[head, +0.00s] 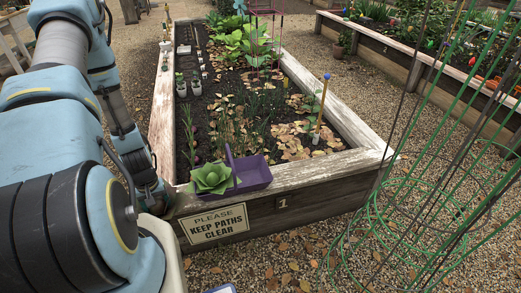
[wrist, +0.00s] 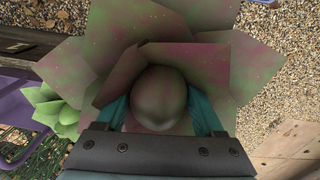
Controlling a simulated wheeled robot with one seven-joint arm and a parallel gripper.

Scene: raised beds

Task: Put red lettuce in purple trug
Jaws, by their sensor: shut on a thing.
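A red lettuce (wrist: 225,60) with broad green leaves speckled pink-red fills the middle of the wrist view. My gripper (wrist: 165,115) is shut on its rounded base, with a teal finger on each side. In the head view my arm hides the gripper and this lettuce. The purple trug (head: 256,174) sits on the front ledge of the raised bed, its handle upright. It also shows at the left edge of the wrist view (wrist: 12,104), apart from the held lettuce. A green lettuce (head: 212,178) is at the trug's left end; I cannot tell whether it is inside.
The bed's wooden edge (head: 340,166) surrounds soil, plants and dry leaves. A sign (head: 217,224) hangs on its front. Green wire supports (head: 405,225) stand on the gravel at right. White pots (head: 196,87) stand in the bed. Gravel in front is open.

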